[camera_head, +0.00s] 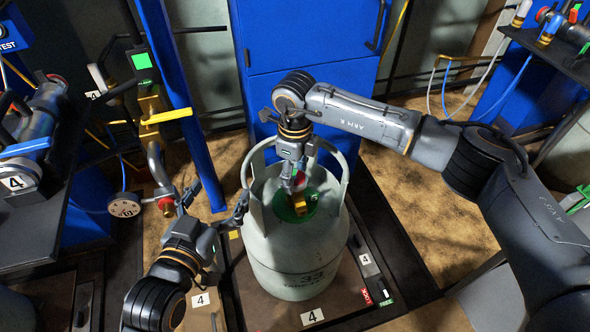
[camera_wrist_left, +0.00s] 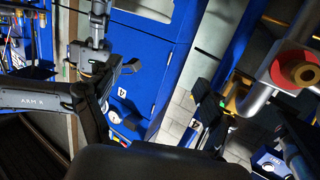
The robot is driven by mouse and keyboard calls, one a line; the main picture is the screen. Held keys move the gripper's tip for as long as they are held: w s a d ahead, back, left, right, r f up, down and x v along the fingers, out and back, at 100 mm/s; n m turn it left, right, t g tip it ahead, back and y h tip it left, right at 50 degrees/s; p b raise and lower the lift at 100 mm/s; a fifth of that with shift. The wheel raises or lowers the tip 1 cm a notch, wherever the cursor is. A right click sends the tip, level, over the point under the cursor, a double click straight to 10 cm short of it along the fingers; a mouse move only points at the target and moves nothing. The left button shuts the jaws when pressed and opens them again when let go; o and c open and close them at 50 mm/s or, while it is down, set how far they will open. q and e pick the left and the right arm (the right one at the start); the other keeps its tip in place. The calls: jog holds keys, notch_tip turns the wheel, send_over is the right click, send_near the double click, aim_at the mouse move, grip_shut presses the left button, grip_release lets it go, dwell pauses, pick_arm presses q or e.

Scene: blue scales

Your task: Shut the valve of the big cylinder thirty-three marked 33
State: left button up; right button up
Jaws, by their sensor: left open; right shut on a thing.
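The big grey cylinder marked 33 (camera_head: 300,262) stands upright on a scale platform. Its collar rises around a green top, where the valve (camera_head: 302,202) shows brass-yellow and red parts. My right gripper (camera_head: 297,182) reaches down inside the collar and is shut on the valve's top; its fingers hide much of it. My left gripper (camera_head: 213,203) is open and empty, just left of the cylinder, with one finger close to the collar; I cannot tell if they touch. Its spread fingers also show in the left wrist view (camera_wrist_left: 148,102).
A blue cabinet (camera_head: 310,70) stands behind the cylinder. A blue post (camera_head: 180,100) and piping with a yellow lever (camera_head: 166,117) and a red-centred fitting (camera_head: 166,204) are at left. Number 4 plates (camera_head: 312,317) mark the platform. A dark bench (camera_head: 30,225) lies far left.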

jog(key=m+p, duration=0.1)
jog(key=m, duration=0.4)
jog(key=shift+r+m+p, duration=0.1)
jog(key=shift+m+p, duration=0.2)
jog(key=m+p, duration=0.1)
jog(key=m, duration=0.3)
pick_arm(q)
jog(key=s+a+f+g+y, duration=0.2)
jog(key=s+a+f+g, duration=0.2)
jog(key=s+f+g, duration=0.5)
jog(key=shift+s+a+f+y+p, duration=0.35)
jog(key=shift+s+f, duration=0.6)
jog(key=shift+f, duration=0.45)
pick_arm(e)
jog(key=shift+m, duration=0.8)
jog(key=o, duration=1.2)
jog(key=shift+c, duration=0.2)
